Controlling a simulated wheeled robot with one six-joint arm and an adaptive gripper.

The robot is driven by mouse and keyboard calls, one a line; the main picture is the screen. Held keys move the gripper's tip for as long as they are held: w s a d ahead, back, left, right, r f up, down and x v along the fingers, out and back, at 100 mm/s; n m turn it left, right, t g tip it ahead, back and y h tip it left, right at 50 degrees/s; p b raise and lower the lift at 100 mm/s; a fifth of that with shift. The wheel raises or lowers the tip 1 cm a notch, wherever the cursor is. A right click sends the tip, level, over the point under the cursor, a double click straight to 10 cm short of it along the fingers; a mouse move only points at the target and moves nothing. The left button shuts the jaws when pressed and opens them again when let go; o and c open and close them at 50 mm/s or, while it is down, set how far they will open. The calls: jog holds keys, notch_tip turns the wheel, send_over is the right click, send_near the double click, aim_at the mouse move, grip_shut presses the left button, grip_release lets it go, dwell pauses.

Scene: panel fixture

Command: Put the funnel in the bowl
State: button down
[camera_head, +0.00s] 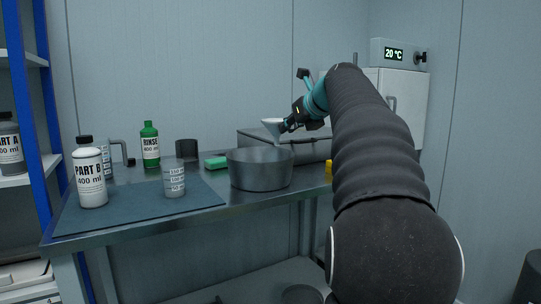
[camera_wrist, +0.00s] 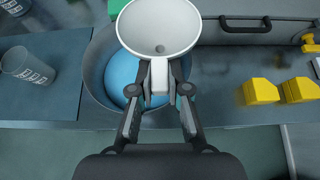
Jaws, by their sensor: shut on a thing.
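The white funnel (camera_head: 272,127) is held by my gripper (camera_head: 287,125), just above the right part of the bowl's rim in the head view. In the wrist view my gripper (camera_wrist: 159,92) is shut on the funnel's handle tab, and the funnel (camera_wrist: 158,30) faces the camera with its wide mouth. The grey metal bowl (camera_head: 258,171) stands on the table near its front edge. In the wrist view the bowl (camera_wrist: 98,62) lies below the funnel, with something blue and round inside. The funnel and fingers hide part of the bowl.
A graduated beaker (camera_head: 174,178), the Part B bottle (camera_head: 90,175) and a green Rinse bottle (camera_head: 150,146) stand left of the bowl. A green sponge (camera_head: 215,163) lies behind it. A grey case (camera_head: 310,147) sits at right. Yellow blocks (camera_wrist: 262,91) lie right of the bowl.

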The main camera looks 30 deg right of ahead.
jog(key=shift+w+a+f+b, duration=0.25)
jog(key=shift+w+f+b, duration=0.2)
jog(key=shift+w+f, duration=0.8)
jog(key=shift+w+a+f+b, duration=0.3)
jog(key=shift+w+f+b, duration=0.2)
jog(key=shift+w+f, duration=0.7)
jog(key=shift+w+a+f+b, duration=0.25)
jog(key=shift+w+f+b, duration=0.2)
jog(key=shift+w+f, duration=0.8)
jog(key=shift+s+f, duration=0.35)
jog(key=shift+f, duration=0.35)
jog(key=c, duration=1.2)
grip_release()
jog(key=shift+o, duration=0.2)
